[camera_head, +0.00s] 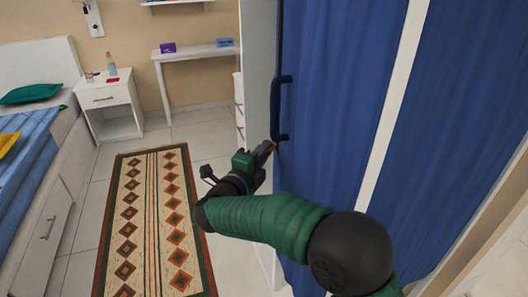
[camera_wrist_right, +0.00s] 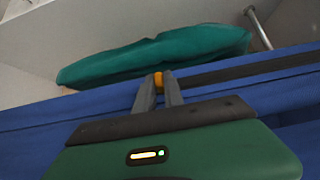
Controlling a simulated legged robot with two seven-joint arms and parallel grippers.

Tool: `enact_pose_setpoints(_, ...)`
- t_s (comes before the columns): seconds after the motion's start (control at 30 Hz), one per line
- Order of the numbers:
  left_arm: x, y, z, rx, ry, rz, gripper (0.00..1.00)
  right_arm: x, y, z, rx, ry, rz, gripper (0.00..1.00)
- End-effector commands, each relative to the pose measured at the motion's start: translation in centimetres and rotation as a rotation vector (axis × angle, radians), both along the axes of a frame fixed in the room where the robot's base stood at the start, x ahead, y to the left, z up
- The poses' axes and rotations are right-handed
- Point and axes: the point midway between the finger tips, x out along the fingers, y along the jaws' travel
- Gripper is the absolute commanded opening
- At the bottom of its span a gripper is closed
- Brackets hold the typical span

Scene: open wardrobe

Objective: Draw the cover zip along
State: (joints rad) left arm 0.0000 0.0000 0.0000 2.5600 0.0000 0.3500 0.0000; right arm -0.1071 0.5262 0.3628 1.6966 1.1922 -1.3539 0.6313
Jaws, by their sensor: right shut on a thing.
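The blue cover (camera_head: 325,100) hangs down the front of the wardrobe and also shows in the right wrist view (camera_wrist_right: 60,125). A dark strip, seemingly the zip track (camera_wrist_right: 235,71), runs right from my fingertips in that view. My right gripper (camera_head: 271,147) is at the cover's left edge. In the wrist view its fingers (camera_wrist_right: 160,88) are shut on a small orange-yellow zip pull (camera_wrist_right: 158,79). Most of the pull is hidden between the fingertips. My left gripper is not in view.
A green cushion-like thing (camera_wrist_right: 155,58) and a metal rod (camera_wrist_right: 258,28) lie beyond the cover's edge. A dark bar (camera_head: 275,108) with two brackets stands at that edge. A patterned rug (camera_head: 155,220), a bed (camera_head: 40,225) and a nightstand (camera_head: 110,100) are at left.

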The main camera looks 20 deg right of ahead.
Motion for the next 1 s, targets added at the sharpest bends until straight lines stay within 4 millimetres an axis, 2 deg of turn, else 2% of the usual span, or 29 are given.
enact_pose_setpoints(0.03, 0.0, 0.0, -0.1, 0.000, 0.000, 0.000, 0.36, -0.1, 0.1, -0.6, 0.003, 0.012, 0.000, 0.00)
enact_pose_setpoints(0.27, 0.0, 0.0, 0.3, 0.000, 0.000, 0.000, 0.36, -0.1, 0.1, -0.1, 0.003, 0.012, 0.000, 0.00)
enact_pose_setpoints(0.37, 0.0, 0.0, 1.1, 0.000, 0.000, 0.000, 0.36, -0.1, 0.1, 1.1, 0.003, 0.011, 0.000, 0.00)
enact_pose_setpoints(0.47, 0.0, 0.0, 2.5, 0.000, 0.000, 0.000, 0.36, -0.1, 0.1, 3.2, 0.003, 0.006, 0.000, 0.00)
enact_pose_setpoints(0.67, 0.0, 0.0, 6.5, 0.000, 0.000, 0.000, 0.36, -0.1, 0.0, 9.4, 0.002, 0.001, -0.001, 0.00)
enact_pose_setpoints(1.0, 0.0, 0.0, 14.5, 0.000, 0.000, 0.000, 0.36, 0.0, 0.1, 21.8, 0.003, -0.001, 0.001, 0.00)
